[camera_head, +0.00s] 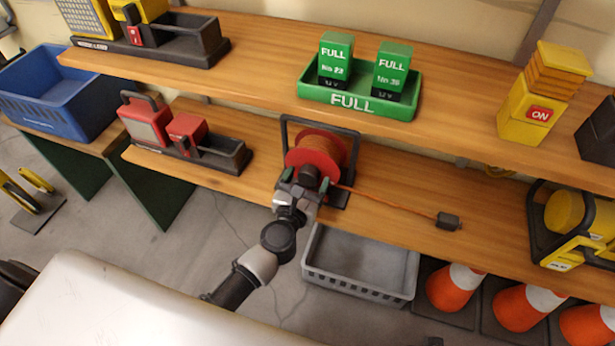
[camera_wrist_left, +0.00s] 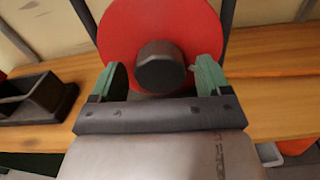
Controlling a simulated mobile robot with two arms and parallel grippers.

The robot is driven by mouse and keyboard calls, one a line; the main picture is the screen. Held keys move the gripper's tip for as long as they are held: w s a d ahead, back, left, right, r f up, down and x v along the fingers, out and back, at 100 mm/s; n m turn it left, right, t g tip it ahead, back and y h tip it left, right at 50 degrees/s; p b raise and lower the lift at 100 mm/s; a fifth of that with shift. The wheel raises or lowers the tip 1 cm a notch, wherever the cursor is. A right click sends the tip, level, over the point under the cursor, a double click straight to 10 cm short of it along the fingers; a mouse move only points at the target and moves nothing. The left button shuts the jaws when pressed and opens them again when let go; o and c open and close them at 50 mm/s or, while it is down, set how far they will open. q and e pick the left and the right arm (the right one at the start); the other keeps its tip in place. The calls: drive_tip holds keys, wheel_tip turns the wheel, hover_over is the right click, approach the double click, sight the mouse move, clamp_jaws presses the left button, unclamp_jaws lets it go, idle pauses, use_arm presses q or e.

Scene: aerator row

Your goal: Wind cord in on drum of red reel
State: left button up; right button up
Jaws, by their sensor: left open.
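The red reel (camera_head: 318,153) stands in a black frame on the lower wooden shelf, with orange cord wound on its drum. A length of orange cord (camera_head: 385,201) runs from it to the right along the shelf and ends at a black plug (camera_head: 448,220). My left gripper (camera_head: 305,180) is at the front of the reel. In the left wrist view, its green fingertips (camera_wrist_left: 160,80) are open on either side of the dark round knob (camera_wrist_left: 160,66) at the centre of the red disc (camera_wrist_left: 118,35); I cannot tell whether they touch it. My right gripper is not in view.
A green tray (camera_head: 345,101) with two green batteries is on the upper shelf above the reel. Red devices with a black dock (camera_head: 222,153) stand left of it. A grey crate (camera_head: 358,265) and orange cones (camera_head: 455,289) are below. A yellow reel (camera_head: 575,215) stands far right.

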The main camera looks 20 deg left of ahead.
use_arm(q)
drive_tip(key=shift+w, duration=0.3)
drive_tip(key=c, duration=0.9)
